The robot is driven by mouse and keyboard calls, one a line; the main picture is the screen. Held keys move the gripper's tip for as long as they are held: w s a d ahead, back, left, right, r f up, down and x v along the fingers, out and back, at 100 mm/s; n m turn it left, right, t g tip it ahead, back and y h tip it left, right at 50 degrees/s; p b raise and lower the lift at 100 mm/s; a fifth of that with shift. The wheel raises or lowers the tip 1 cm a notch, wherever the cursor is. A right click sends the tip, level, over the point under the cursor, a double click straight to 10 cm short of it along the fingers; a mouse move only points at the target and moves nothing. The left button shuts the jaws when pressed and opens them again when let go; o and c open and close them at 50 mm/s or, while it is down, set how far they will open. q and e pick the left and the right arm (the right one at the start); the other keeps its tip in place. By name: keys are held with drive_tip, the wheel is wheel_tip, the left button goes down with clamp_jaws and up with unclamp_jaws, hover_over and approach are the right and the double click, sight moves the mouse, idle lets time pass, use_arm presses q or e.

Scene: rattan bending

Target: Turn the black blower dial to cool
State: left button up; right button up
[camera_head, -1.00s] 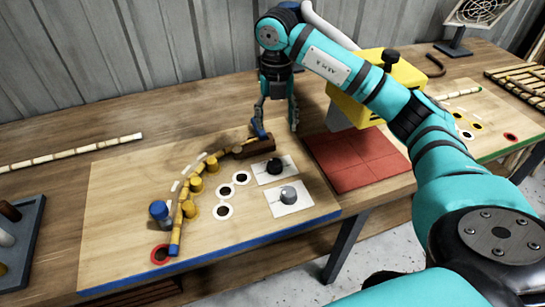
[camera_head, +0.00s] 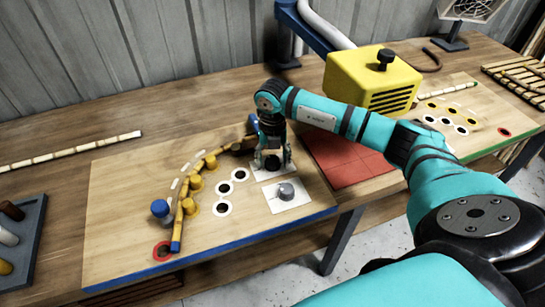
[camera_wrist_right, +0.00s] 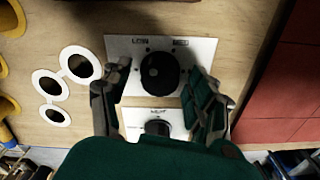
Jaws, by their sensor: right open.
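The black blower dial (camera_wrist_right: 160,73) is a round knob on a white plate (camera_wrist_right: 115,48). Small labels at the plate's top left and top right are too blurred to read surely. My right gripper (camera_head: 273,163) points down over this dial, also seen in the right wrist view (camera_wrist_right: 158,80). Its fingers are apart, one on each side of the knob, with gaps showing. In the head view the gripper mostly hides the dial. My left gripper is not in view.
A grey dial (camera_head: 286,191) on another white plate (camera_head: 302,201) sits just nearer. Left on the board (camera_head: 120,220) are a curved rattan pole (camera_head: 178,225), yellow pegs (camera_head: 195,183) and a blue-topped peg (camera_head: 160,208). A red tiled mat (camera_head: 345,160) and yellow blower (camera_head: 372,80) lie right.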

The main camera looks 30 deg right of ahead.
drive_tip(key=c, duration=1.1)
drive_tip(key=shift+c, duration=0.2)
